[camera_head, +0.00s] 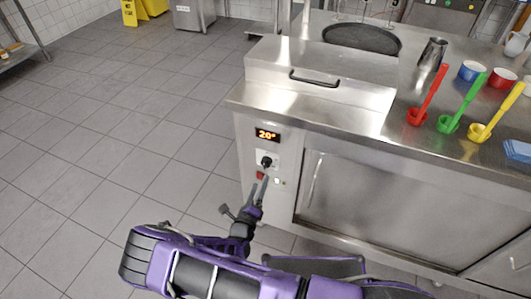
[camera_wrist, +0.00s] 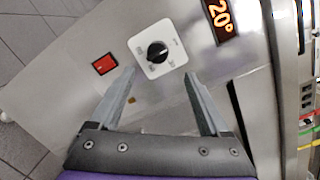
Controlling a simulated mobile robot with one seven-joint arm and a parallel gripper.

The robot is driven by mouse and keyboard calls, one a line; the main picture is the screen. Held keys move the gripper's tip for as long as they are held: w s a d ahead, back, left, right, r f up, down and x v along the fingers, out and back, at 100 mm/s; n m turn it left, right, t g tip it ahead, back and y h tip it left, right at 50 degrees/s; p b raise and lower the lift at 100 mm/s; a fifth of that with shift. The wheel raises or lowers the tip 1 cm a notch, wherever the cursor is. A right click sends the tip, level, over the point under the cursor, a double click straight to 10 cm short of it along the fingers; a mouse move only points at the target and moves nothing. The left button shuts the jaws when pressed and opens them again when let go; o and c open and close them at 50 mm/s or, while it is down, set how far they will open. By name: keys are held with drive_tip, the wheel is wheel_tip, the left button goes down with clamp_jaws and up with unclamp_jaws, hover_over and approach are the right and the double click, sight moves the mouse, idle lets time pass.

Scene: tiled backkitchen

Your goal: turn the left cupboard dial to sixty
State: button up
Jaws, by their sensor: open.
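The dial (camera_head: 266,161) is a black knob on a white square plate, set in the left end of the steel cupboard front. An orange display (camera_head: 267,134) above it reads 20°. In the wrist view the dial (camera_wrist: 157,52) sits beyond and between my fingertips, and the display (camera_wrist: 219,20) is at the upper right. The small marks on the plate are too blurred to read. My gripper (camera_head: 260,188) is just below the dial in the head view. In the wrist view my gripper (camera_wrist: 160,75) is open, with its fingers apart and nothing between them.
A red switch (camera_wrist: 104,64) sits beside the dial; it also shows below the dial in the head view (camera_head: 260,175). A cupboard door (camera_head: 385,210) is to the right. The tiled floor at left is clear.

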sight(265, 167)
drive_tip(key=x, duration=0.8)
drive_tip(key=shift+w+a+f, duration=0.15)
drive_tip(key=shift+w, duration=0.15)
clamp_jaws()
